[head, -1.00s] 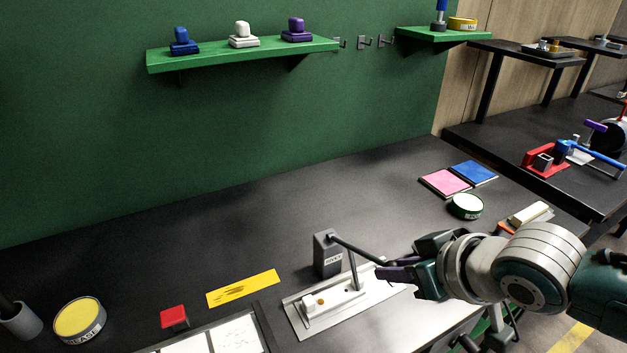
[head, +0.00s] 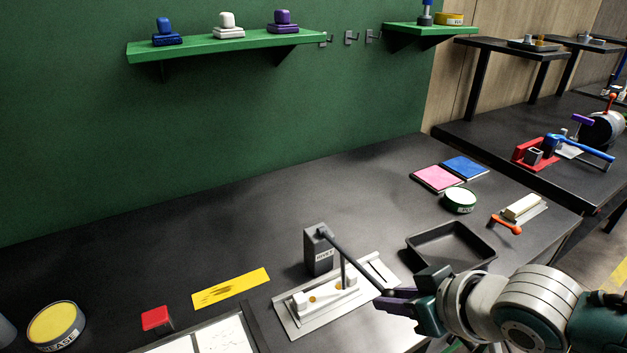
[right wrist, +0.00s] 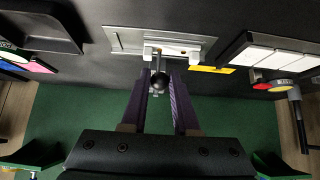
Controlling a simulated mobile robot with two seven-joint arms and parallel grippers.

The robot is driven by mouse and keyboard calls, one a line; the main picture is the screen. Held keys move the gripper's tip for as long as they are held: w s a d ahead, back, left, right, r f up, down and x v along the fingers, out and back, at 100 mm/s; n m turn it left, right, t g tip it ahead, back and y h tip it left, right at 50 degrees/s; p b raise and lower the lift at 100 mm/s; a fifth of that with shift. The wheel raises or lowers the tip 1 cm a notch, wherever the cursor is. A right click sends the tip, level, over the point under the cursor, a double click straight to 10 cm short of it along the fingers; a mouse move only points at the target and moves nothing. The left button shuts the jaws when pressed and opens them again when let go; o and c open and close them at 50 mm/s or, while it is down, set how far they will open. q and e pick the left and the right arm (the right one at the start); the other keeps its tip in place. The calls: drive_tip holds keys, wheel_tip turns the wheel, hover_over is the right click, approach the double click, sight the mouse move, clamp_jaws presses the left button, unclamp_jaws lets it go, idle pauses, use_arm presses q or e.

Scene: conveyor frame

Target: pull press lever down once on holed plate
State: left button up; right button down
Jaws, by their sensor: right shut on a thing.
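The press has a grey upright block (head: 319,252) and a dark lever (head: 348,257) that slopes down to the right. A thin rod hangs from the lever toward a white piece with orange-yellow spots. That piece sits on the pale metal plate (head: 292,325) at the press's foot. My right gripper (head: 387,299) is shut on the lever's free end, low over the plate's right side. In the right wrist view, the dark round lever end (right wrist: 160,80) sits between my purple fingers. Holes in the plate cannot be made out clearly. My left gripper is out of view.
A dark empty tray (head: 412,242) lies just behind my right gripper. A yellow strip (head: 230,288), a red block (head: 157,318) and a yellow-topped tin (head: 57,325) are to the left. A green-rimmed tin (head: 460,199) is at the right. The bench's back middle is clear.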

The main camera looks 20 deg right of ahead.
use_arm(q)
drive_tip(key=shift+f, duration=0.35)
use_arm(e)
drive_tip(key=shift+s+f, duration=0.2)
drive_tip(key=shift+f, duration=0.35)
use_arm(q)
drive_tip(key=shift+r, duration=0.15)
use_arm(e)
drive_tip(key=shift+r, duration=0.15)
drive_tip(key=w+r+p, duration=0.1)
drive_tip(key=r+p, duration=0.3)
drive_tip(key=r, duration=0.1)
drive_tip(key=w+r+p, duration=0.1)
drive_tip(key=r+p, duration=0.1)
drive_tip(key=p, duration=0.1)
drive_tip(key=shift+w+a+r, duration=0.1)
drive_tip(key=shift+w+r, duration=0.2)
drive_tip(key=shift+r, duration=0.1)
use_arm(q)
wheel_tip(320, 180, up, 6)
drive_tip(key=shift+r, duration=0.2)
use_arm(e)
drive_tip(key=shift+f, duration=0.1)
